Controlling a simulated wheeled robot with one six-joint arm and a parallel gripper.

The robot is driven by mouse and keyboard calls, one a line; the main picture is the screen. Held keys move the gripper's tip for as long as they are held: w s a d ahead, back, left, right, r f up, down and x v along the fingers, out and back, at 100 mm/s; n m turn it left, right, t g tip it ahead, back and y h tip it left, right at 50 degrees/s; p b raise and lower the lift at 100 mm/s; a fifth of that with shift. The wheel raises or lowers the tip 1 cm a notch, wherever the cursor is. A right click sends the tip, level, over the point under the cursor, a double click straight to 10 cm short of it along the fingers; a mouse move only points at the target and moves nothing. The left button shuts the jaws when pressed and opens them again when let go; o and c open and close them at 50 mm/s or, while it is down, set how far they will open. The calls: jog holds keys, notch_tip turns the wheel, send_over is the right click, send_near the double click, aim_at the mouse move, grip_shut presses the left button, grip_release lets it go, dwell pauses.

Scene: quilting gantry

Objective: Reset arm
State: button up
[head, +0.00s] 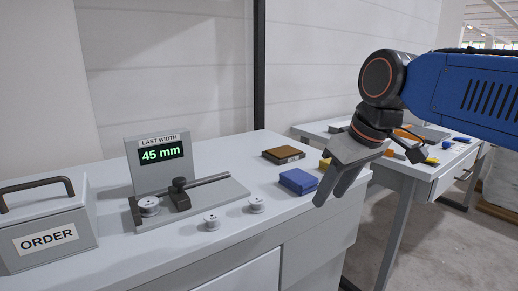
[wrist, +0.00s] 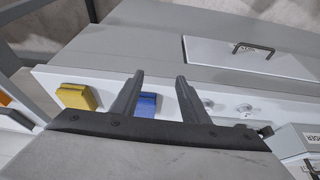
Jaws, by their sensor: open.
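My gripper (head: 335,203) is open and empty, pointing down above the right end of the grey bench. In the head view its fingers are just right of a blue block (head: 298,181) and do not appear to touch it. In the wrist view, the fingertips (wrist: 160,76) show apart, with the blue block (wrist: 146,103) partly hidden by one finger. My arm reaches in from the right of the head view.
On the bench are a brown block (head: 283,157), a yellow block (wrist: 76,97), a spool (head: 211,221), another spool (head: 256,205), a width gauge (head: 161,155) reading 45 mm with a spool at it, and an ORDER box (head: 45,225). A second table (head: 450,175) stands behind.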

jog(key=s+d+f+m, duration=0.2)
jog(key=s+d+f, duration=0.2)
jog(key=f, duration=0.2)
jog(key=s+d+f+m+h, duration=0.1)
jog(key=s+d+f+m, duration=0.1)
jog(key=d+f, duration=0.3)
jog(key=s+d+f+m+t+h, duration=0.1)
jog(key=s+d+f, duration=0.3)
jog(key=f, duration=0.5)
jog(key=shift+s+d+f+m, duration=0.2)
jog(key=shift+s+d+m, duration=0.05)
jog(key=shift+s+m, duration=0.55)
